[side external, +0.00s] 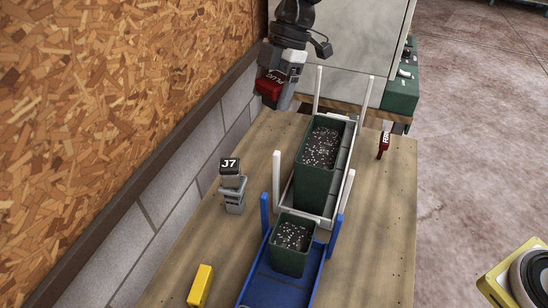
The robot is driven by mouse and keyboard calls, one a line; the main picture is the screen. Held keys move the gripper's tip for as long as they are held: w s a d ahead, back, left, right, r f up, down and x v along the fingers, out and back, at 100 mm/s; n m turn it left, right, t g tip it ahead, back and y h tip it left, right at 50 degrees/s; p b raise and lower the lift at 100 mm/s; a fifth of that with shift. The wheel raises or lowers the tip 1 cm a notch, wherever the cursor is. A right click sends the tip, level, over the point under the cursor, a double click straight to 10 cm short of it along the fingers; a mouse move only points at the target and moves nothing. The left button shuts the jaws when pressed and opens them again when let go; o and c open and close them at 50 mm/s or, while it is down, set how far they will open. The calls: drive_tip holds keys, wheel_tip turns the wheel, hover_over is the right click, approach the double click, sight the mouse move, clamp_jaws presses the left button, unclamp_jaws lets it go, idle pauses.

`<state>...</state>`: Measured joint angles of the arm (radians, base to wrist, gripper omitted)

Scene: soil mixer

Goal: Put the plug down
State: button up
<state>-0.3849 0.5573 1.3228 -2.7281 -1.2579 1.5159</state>
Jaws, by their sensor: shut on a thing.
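The plug (268,84) is a dark red block with white lettering that reads "PLUG". It is in the upper middle of the side external view, above the far left end of the wooden table. My gripper (284,84) is shut on it, pointing down, with a grey finger visible on its right side. The gap between the plug and the table is hard to judge from this angle.
A grey post labelled J7 (231,185) stands near the table's left edge. A white rack (289,207) and a blue tray (270,285) hold green soil-filled pots. A small red tag (384,142) is at the right edge, a yellow block (201,285) at front left.

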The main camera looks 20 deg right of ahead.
sight(269, 151)
drive_tip(key=shift+w+d+f+m+t, duration=0.35)
drive_tip(key=shift+w+d+f+m, duration=0.5)
drive_tip(key=shift+w+d, duration=1.8)
drive_tip(key=shift+w+d+f+m+t, duration=0.35)
drive_tip(key=shift+w+d+f+m, duration=0.5)
drive_tip(key=shift+w, duration=3.55)
drive_tip(key=shift+f, duration=11.2)
drive_tip(key=shift+f, duration=0.15)
drive_tip(key=o, duration=1.3)
drive_tip(key=v, duration=1.2)
